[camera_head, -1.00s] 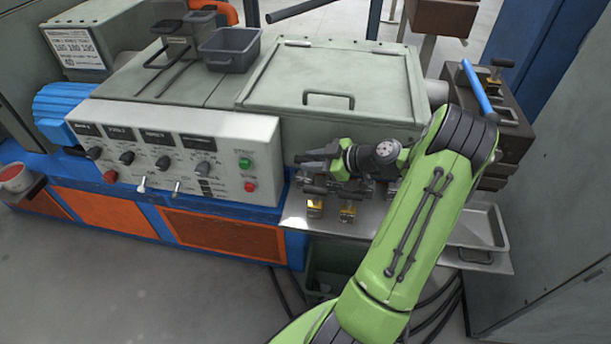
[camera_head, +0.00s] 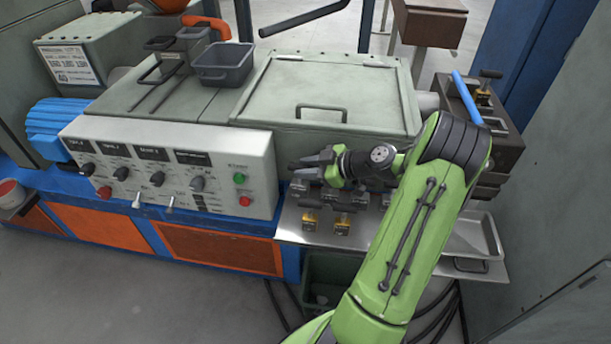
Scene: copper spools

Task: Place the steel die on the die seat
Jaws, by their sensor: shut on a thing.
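My gripper (camera_head: 312,168) reaches left from the end of my green arm, just above the rear of the metal shelf in front of the machine. It is shut on a small dark grey thing, seemingly the steel die; the fingers hide most of it, so its shape is unclear. Below it several small grey blocks (camera_head: 331,196) stand in a row on the shelf, and two yellow-brass pieces (camera_head: 342,223) with dark tops stand nearer the front edge. A dark block (camera_head: 508,146) at the right carries a brass part and a blue handle; I cannot tell whether the die seat is there.
The metal shelf (camera_head: 290,236) is partly hidden by my arm. A shallow tray (camera_head: 492,236) lies at its right. The control panel (camera_head: 255,150) with knobs is left of my gripper. A closed hatch (camera_head: 330,90) and a grey bin (camera_head: 226,72) are behind.

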